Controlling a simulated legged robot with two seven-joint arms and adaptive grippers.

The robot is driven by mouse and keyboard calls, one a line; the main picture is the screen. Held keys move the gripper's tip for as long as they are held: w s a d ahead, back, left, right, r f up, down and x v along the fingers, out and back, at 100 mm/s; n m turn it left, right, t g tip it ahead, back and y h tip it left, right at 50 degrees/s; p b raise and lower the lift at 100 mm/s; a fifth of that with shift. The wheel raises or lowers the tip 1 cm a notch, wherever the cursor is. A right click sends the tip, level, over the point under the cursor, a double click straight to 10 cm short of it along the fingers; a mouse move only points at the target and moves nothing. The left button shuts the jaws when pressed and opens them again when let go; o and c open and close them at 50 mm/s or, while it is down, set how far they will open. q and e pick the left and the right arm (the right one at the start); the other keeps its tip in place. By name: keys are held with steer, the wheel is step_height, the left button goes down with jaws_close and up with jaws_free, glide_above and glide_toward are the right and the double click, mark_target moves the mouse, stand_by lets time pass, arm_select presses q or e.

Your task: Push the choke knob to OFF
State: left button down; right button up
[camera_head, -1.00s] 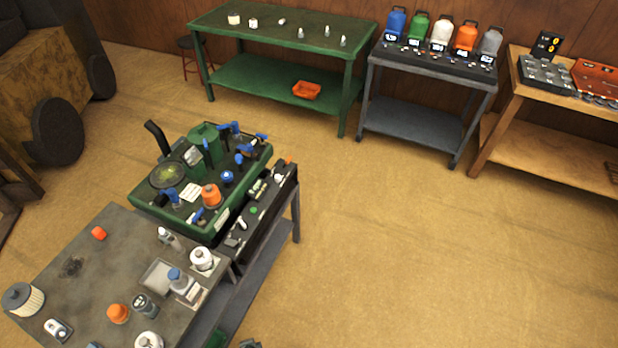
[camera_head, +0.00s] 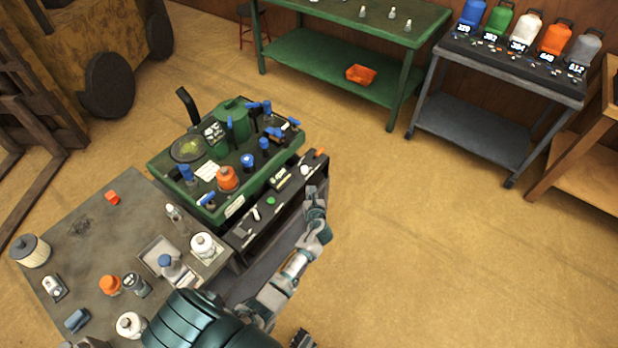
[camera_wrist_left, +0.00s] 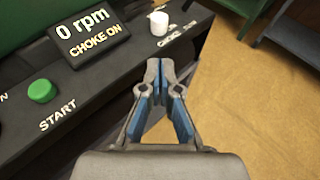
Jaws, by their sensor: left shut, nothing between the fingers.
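The choke knob (camera_wrist_left: 158,22) is a small white knob on the mower's black front panel (camera_wrist_left: 110,75), beside the word CHOKE. It also shows as a white spot in the head view (camera_head: 304,170). The display (camera_wrist_left: 90,32) reads 0 rpm and CHOKE ON. My left gripper (camera_wrist_left: 160,68) is shut and empty, its tips below the knob in the wrist picture and apart from it. In the head view the left gripper (camera_head: 318,193) is by the panel's right end.
A green START button (camera_wrist_left: 41,91) is on the same panel. A grey table (camera_head: 75,240) with bottles and caps is at left. A green bench (camera_head: 320,55) and open floor (camera_head: 430,240) lie beyond.

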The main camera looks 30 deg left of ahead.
mark_target(298, 176)
arm_select(q)
steer(key=x, duration=0.3)
steer(key=b+x, duration=0.1)
steer(key=x, duration=0.2)
steer(key=b+x, duration=0.1)
steer(key=x, duration=0.2)
steer(key=shift+w+a+r, duration=0.1)
steer(key=shift+a+r, duration=0.2)
steer(key=shift+a, duration=0.15)
steer(key=shift+d+r, duration=0.2)
steer(key=shift+d, duration=0.3)
steer(key=shift+a+r, duration=0.15)
steer(key=shift+a, duration=0.2)
steer(key=a+p, duration=0.1)
steer(key=a, duration=0.2)
steer(key=shift+w+a, duration=0.1)
steer(key=shift+a, duration=0.25)
arm_select(e)
steer(key=w, duration=0.1)
steer(key=w+r, duration=0.2)
steer(key=shift+w+a, duration=0.1)
steer(key=shift+a, duration=0.3)
steer(key=shift+d+f, duration=0.1)
steer(key=shift+d, duration=0.05)
